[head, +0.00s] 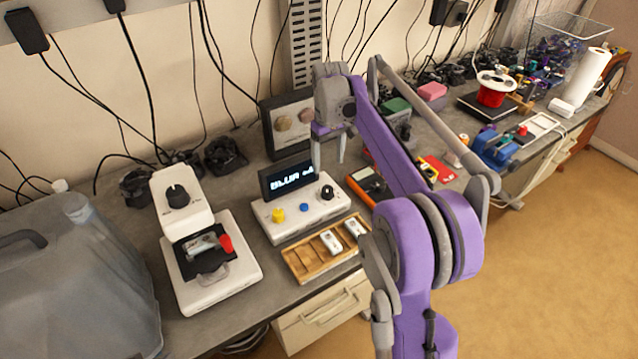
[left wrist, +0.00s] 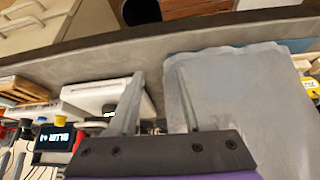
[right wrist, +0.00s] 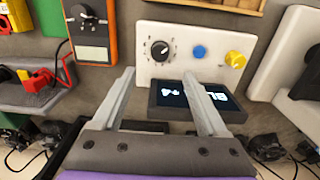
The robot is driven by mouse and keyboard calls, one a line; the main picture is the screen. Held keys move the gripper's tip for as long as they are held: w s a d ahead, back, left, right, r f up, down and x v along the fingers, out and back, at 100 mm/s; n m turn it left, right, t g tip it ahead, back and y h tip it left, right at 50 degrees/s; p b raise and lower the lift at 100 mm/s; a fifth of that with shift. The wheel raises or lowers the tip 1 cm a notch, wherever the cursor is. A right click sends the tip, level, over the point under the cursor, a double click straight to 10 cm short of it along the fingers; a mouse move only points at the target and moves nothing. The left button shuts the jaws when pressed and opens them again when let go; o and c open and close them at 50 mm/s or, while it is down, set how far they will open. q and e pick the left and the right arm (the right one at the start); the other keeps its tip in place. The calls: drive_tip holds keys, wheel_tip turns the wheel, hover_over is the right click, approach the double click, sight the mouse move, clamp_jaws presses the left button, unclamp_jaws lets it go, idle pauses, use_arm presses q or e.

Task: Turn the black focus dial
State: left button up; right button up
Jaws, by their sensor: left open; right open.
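The black focus dial (head: 327,191) sits on the right end of a white control box (head: 282,229), beside a blue button (head: 304,207) and a yellow knob (head: 278,214). A display (head: 288,179) behind it shows lit text like "BLUR". In that view the dial lies just beyond and between the fingertips (right wrist: 160,76). My left gripper (left wrist: 158,72) is open and empty, outside the head view.
A white instrument (head: 209,285) with its own black knob (head: 178,196) stands left of the box. A wooden tray (head: 300,268) with small white pieces lies in front. An orange meter (head: 370,183) lies to the right.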

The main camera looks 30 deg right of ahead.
sight(328, 188)
wheel_tip(328, 188, down, 10)
drive_tip(key=shift+s+f, duration=0.1)
idle(0.4)
clamp_jaws()
